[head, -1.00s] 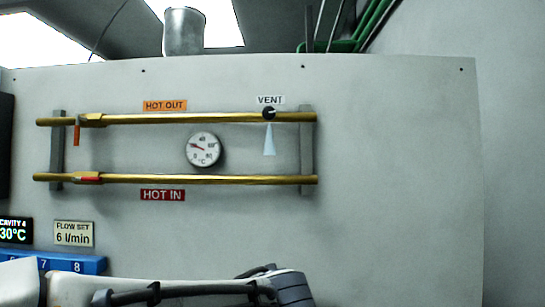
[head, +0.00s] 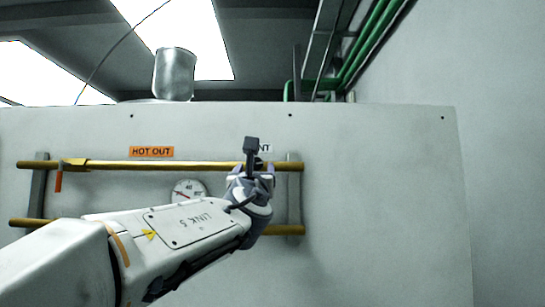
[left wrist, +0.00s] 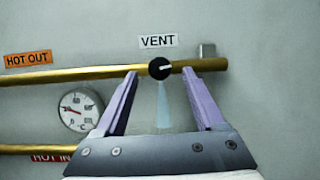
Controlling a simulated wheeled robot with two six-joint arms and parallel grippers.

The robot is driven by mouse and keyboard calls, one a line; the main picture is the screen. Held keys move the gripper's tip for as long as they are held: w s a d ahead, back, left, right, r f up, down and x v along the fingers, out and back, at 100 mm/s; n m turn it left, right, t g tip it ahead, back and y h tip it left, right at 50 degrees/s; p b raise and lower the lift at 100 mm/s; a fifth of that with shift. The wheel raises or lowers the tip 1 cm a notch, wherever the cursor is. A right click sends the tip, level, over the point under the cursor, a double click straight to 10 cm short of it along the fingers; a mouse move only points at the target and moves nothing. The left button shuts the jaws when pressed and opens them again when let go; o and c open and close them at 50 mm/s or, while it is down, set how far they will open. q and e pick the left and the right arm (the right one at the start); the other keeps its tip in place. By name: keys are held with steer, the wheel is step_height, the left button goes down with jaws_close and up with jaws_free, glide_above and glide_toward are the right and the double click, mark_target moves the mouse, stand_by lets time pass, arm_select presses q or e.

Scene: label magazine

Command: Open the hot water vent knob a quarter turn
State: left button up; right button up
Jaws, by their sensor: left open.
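The vent knob (left wrist: 159,68) is a small black round knob with a white mark, on the upper brass pipe (left wrist: 85,74) under the VENT label (left wrist: 158,40). A pale blue wedge mark (left wrist: 163,105) lies on the panel below it. In the left wrist view my left gripper (left wrist: 160,82) is open, with one purple finger on each side of the knob's lower area; I cannot tell whether they touch it. In the head view the left gripper (head: 252,170) covers most of the knob and part of the label. My right gripper is not in view.
A round dial gauge (head: 188,190) sits between the upper and lower pipes, left of my gripper. A valve with an orange handle (head: 58,182) is at the upper pipe's left end. The panel (head: 380,190) to the right is bare.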

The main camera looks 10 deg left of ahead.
mark_target(256, 165)
arm_select(q)
steer(key=p+x, duration=0.2)
steer(key=x, duration=0.2)
steer(key=shift+w+a+r, duration=0.1)
steer(key=shift+w+r, duration=0.05)
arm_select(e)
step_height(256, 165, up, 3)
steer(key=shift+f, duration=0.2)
arm_select(q)
jaws_close()
steer(key=shift+n+y, duration=0.3)
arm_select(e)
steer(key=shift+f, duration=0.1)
